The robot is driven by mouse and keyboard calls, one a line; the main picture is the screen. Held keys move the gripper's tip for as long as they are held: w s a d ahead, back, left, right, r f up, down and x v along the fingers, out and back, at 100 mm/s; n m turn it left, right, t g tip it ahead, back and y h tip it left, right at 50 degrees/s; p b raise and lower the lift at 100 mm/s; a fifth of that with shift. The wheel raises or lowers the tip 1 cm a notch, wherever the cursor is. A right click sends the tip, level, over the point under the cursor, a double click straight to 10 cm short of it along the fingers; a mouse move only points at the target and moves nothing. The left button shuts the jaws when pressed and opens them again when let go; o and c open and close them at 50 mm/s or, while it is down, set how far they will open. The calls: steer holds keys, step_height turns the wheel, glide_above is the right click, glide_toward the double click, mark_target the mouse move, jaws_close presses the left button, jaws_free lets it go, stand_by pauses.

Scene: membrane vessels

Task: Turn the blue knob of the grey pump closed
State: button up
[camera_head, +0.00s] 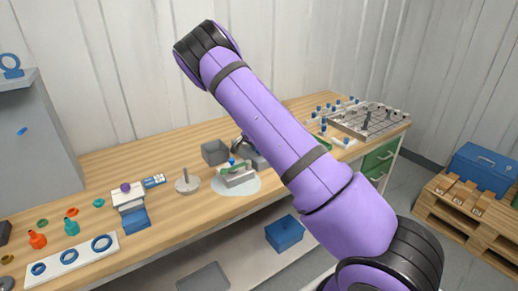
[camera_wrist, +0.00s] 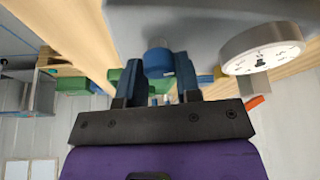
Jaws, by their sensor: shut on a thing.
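The blue knob (camera_wrist: 158,61) is in the upper middle of the wrist view, between the two dark fingers of my gripper (camera_wrist: 160,68). My gripper is shut on it, with one finger on each side. The grey pump body (camera_wrist: 200,18) fills the top of the wrist view, beyond the knob. A round white-faced gauge (camera_wrist: 262,50) sits at its right. In the head view, a grey unit (camera_head: 238,179) with blue and green parts stands on a pale round mat. My arm hides part of that area, and the grip cannot be made out there.
A grey open box (camera_head: 215,152) stands behind the unit. A pale dish with a stem (camera_head: 187,184) is to its left. A white rack with blue rings (camera_head: 72,261) lies at the front left. A wire-topped rack (camera_head: 370,119) is at the right end of the bench.

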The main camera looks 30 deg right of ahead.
steer(key=m+g, duration=0.2)
steer(key=m, duration=0.3)
steer(key=shift+w, duration=0.1)
steer(key=shift+m, duration=0.3)
stand_by(0.4)
steer(key=o, duration=0.9)
steer(key=v, duration=1)
steer(key=shift+w+a+r, duration=0.1)
steer(key=shift+a+r, duration=0.15)
steer(key=shift+r, duration=0.05)
